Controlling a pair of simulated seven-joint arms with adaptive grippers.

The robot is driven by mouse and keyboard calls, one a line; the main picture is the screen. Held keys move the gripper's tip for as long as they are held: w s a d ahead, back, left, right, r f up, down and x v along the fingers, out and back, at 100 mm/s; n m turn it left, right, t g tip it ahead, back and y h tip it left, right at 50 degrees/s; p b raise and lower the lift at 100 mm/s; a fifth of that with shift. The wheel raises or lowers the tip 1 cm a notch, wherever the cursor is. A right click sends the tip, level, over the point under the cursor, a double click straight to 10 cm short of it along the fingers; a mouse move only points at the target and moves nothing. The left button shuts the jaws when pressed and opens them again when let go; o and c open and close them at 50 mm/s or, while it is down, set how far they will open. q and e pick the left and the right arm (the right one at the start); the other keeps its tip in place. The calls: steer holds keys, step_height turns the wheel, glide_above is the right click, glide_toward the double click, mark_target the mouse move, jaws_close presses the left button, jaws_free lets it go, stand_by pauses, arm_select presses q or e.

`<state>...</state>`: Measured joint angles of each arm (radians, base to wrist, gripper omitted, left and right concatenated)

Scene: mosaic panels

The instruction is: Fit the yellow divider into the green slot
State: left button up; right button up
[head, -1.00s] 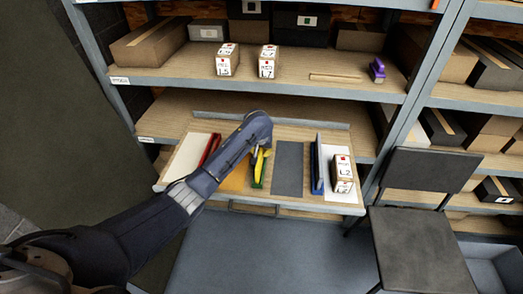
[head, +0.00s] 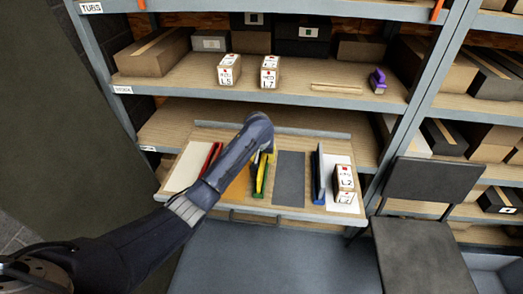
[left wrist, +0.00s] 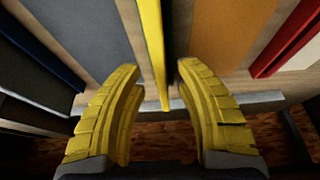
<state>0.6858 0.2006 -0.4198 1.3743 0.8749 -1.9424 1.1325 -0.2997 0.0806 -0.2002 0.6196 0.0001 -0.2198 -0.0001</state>
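The yellow divider (head: 261,175) is a thin upright panel on the table's middle, in line with the green slot (head: 257,194). I cannot tell how fully it sits in the slot. In the left wrist view the divider (left wrist: 152,45) runs down between the two yellow fingers of my left gripper (left wrist: 157,66), with a gap on each side. The left gripper is open and not touching it. In the head view, my left forearm hides most of the left gripper (head: 268,155) and the divider's far end. My right gripper is not in view.
A red divider (head: 210,159) stands left and a blue divider (head: 318,175) right, beside coloured panels. Boxes labelled L2 (head: 343,180) stand on the white panel at the right. A shelf (head: 200,78) with boxes is above; a dark chair (head: 430,180) stands at the right.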

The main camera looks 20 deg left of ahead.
arm_select(q)
steer(key=shift+v, duration=3.85)
steer(key=shift+a, duration=0.1)
